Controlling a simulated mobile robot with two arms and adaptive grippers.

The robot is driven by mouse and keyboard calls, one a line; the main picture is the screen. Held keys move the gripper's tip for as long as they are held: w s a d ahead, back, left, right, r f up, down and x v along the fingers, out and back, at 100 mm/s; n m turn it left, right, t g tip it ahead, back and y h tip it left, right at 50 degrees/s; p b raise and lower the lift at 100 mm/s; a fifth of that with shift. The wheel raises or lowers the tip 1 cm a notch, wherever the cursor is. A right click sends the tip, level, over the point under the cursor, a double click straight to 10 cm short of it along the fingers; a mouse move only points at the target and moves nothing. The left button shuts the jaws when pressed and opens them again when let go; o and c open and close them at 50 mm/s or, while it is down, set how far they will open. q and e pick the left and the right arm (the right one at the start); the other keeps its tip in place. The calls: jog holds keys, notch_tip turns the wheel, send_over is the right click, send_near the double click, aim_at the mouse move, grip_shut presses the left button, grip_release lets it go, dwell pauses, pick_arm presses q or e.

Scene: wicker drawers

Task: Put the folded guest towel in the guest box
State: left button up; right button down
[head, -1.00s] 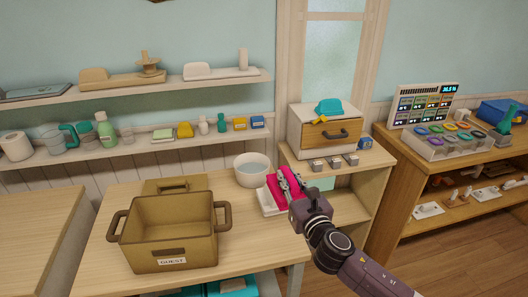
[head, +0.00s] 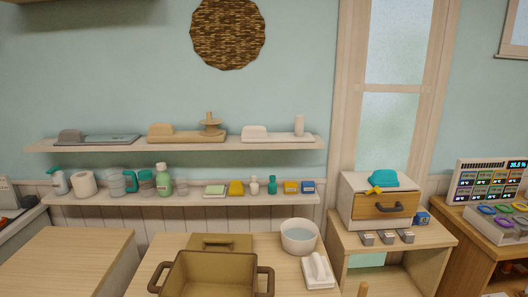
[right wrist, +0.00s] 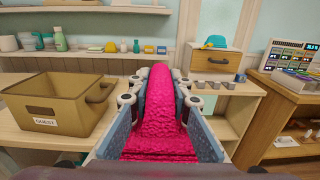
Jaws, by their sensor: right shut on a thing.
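The folded guest towel (right wrist: 160,125) is bright pink and fills the space between the jaws of my right gripper (right wrist: 158,88) in the right wrist view. My right gripper is shut on it and holds it up in front of the table. The guest box (right wrist: 62,103), tan with a GUEST label and open at the top, stands to the left of the gripper, apart from the towel. The box (head: 213,262) also shows at the bottom of the head view, its front cut off. Neither gripper shows in the head view, and my left gripper is in no view.
The box's tan lid (head: 220,242) lies behind it. A white bowl of water (head: 299,236) and a white holder (head: 318,272) without the towel are to its right. A small drawer cabinet (head: 379,207) stands further right. Shelves with bottles run along the wall.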

jog(key=s+f, duration=0.3)
jog(key=s, duration=0.5)
